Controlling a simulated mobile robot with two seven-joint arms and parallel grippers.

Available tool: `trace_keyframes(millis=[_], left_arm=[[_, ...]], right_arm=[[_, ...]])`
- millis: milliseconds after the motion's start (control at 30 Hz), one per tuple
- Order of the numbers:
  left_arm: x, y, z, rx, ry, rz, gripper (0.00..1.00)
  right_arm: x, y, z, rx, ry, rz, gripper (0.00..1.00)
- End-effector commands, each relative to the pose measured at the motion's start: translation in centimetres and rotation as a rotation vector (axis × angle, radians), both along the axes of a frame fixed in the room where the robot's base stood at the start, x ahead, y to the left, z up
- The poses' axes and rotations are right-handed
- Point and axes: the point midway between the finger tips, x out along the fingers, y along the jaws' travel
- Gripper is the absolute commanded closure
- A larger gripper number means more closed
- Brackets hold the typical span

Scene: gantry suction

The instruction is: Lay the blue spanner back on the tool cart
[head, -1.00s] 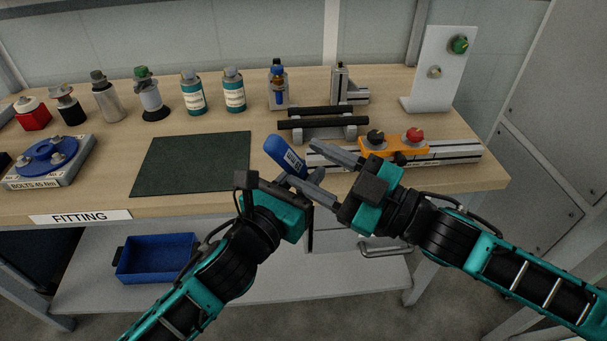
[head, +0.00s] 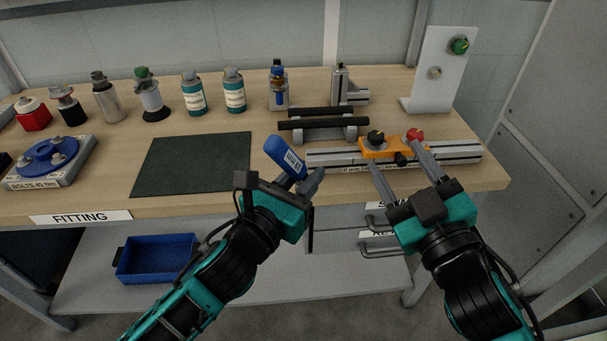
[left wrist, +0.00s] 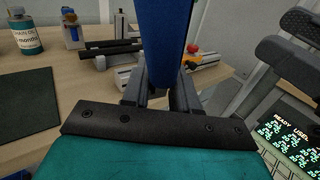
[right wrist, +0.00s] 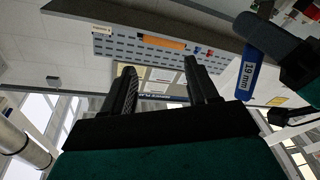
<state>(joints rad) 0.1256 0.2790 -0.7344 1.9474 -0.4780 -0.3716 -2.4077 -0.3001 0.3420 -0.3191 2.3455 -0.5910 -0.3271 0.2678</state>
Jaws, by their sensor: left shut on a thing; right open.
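The blue spanner (head: 284,157) is held tilted above the front of the workbench by my left gripper (head: 304,182), which is shut on it. In the left wrist view the blue spanner (left wrist: 163,40) rises between the fingers. The right wrist view shows it (right wrist: 250,78) with a "19 mm" label, at the right side. My right gripper (head: 393,160) is open and empty, apart from the spanner, in front of the orange carriage in the picture. I cannot make out the tool cart in these views.
The workbench (head: 110,137) bears a dark green mat (head: 192,163), several bottles behind it, and a metal rail (head: 335,158) with an orange carriage (head: 385,147). Drawers with handles are under its right part. A blue bin (head: 155,258) stands on the lower shelf.

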Motion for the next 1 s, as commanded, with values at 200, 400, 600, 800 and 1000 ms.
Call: trace_keyframes(millis=[200,400,600,800,1000], left_arm=[[0.0,0.0,0.1,-0.001,-0.002,0.000,1.00],[0.0,0.0,0.1,-0.001,-0.001,0.000,1.00],[0.0,0.0,0.1,-0.001,-0.002,0.000,1.00],[0.0,0.0,0.1,-0.001,-0.002,0.000,1.00],[0.0,0.0,0.1,-0.001,-0.002,0.000,1.00]], right_arm=[[0.5,-3.0,-1.1,0.005,0.002,-0.159,0.41],[0.7,-4.9,-1.9,0.002,0.004,-0.263,0.41],[0.8,-4.9,-1.8,-0.008,0.003,-0.257,0.41],[0.7,-4.9,-1.8,0.002,0.008,-0.262,0.41],[2.9,-6.5,-3.4,-0.007,0.005,-0.264,0.41]])
